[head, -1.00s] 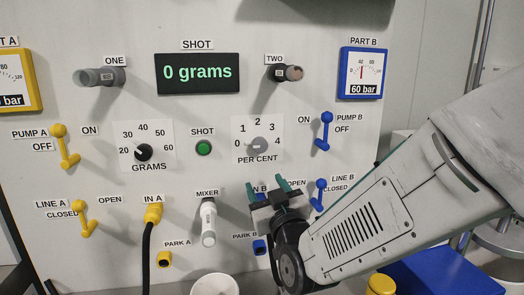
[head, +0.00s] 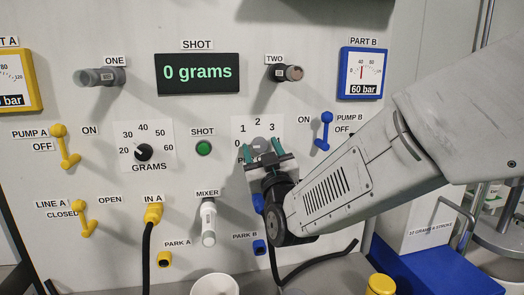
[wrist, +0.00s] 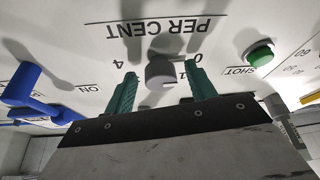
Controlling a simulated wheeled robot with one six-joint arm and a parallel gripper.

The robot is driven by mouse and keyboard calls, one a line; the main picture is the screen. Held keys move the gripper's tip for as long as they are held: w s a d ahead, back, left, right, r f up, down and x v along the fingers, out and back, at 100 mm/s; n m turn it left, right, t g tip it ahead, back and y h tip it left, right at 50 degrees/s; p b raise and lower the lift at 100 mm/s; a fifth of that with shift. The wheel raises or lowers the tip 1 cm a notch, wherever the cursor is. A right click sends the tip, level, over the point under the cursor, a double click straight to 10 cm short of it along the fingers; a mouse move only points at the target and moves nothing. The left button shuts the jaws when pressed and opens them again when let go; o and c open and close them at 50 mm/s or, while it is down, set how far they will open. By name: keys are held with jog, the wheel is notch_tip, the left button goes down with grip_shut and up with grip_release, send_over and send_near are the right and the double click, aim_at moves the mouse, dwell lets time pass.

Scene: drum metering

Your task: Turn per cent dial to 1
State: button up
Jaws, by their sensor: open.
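The per cent dial is a grey knob (head: 260,145) on a white scale plate (head: 241,127) marked 0 to 4, on the upright panel. In the head view my gripper (head: 263,150) covers the lower part of the plate and part of the knob. In the wrist view the knob (wrist: 160,73) sits between the two green fingertips, with a gap on each side. My gripper (wrist: 162,88) is open and not touching the knob. The pointer's setting cannot be made out clearly. The display (head: 198,73) reads 0 grams.
The black grams knob (head: 143,152) and green shot button (head: 204,148) are to the left. The blue pump B lever (head: 325,130) is to the right, close to my arm. A white cup (head: 214,286) stands in front.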

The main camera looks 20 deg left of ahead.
jog(key=c, duration=1)
jog(key=shift+m, duration=0.4)
jog(key=m+h, duration=0.1)
jog(key=m, duration=0.1)
jog(key=m+t+h, duration=0.1)
jog(key=m+h, duration=0.1)
jog(key=m, duration=0.1)
jog(key=shift+s+a+t, duration=0.1)
jog(key=shift+a+t, duration=0.1)
jog(key=shift+t, duration=0.1)
jog(key=m+h, duration=0.1)
jog(key=m, duration=0.2)
jog(key=m+h, duration=0.2)
jog(key=m, duration=0.2)
jog(key=shift+t, duration=0.3)
jog(key=shift+h, duration=0.3)
jog(key=o, duration=1)
